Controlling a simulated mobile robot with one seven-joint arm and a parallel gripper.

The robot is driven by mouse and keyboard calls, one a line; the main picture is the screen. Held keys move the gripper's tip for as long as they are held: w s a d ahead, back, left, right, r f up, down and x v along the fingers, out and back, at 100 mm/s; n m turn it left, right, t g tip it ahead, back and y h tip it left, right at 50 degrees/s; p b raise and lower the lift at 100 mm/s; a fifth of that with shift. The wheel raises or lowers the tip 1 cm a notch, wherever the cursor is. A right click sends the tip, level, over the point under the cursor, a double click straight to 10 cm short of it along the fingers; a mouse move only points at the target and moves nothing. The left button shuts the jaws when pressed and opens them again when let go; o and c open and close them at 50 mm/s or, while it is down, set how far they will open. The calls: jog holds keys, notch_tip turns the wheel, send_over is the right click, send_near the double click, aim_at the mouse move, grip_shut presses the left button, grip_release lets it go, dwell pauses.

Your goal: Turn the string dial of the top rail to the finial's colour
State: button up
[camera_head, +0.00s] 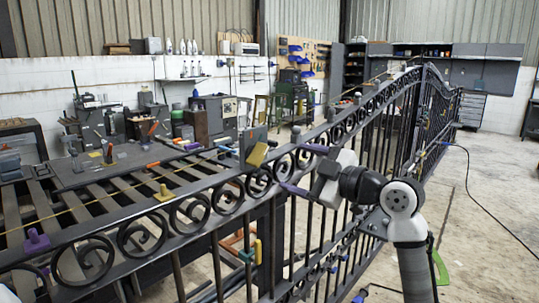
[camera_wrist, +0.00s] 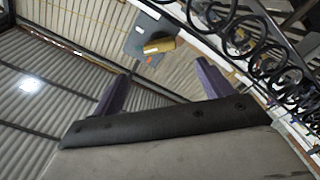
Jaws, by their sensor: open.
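The black scroll gate (camera_head: 190,205) runs diagonally across the head view. A grey plate with a gold-yellow block (camera_head: 257,154) stands at its top rail; the wrist view shows the plate (camera_wrist: 138,37) and block (camera_wrist: 159,46) ahead of my fingers. I cannot tell whether this is the string dial. A yellow knob (camera_head: 163,191) and a purple knob (camera_head: 37,240) sit along the rail to the left. Small grey tips (camera_head: 295,131) rise from the rail; I cannot tell which is the finial. My gripper (camera_head: 304,169) has purple fingers, spread and empty, right of the block and apart from it.
A yellow string or strip (camera_head: 90,205) runs along the left side behind the gate. A slatted workbench (camera_head: 75,185) with tools stands there. Coloured handles (camera_head: 252,251) show below the rail. A dark cable (camera_head: 468,195) lies on the open floor at right.

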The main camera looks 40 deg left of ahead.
aim_at(263, 156)
jog(key=a, duration=0.3)
jog(key=a+p, duration=0.1)
jog(key=a, duration=0.3)
jog(key=w+a+p, duration=0.1)
jog(key=a, duration=0.2)
jog(key=shift+a, duration=0.4)
jog(key=c, duration=1)
jog(key=shift+s+m+p, duration=0.1)
jog(key=shift+m+p, duration=0.25)
jog(key=shift+m, duration=0.15)
jog(key=m+p, duration=0.1)
jog(key=m, duration=0.2)
jog(key=shift+r+m, duration=0.1)
jog(key=shift+m, duration=0.2)
jog(key=m+p, duration=0.2)
jog(key=m, duration=0.2)
jog(key=shift+m, duration=0.3)
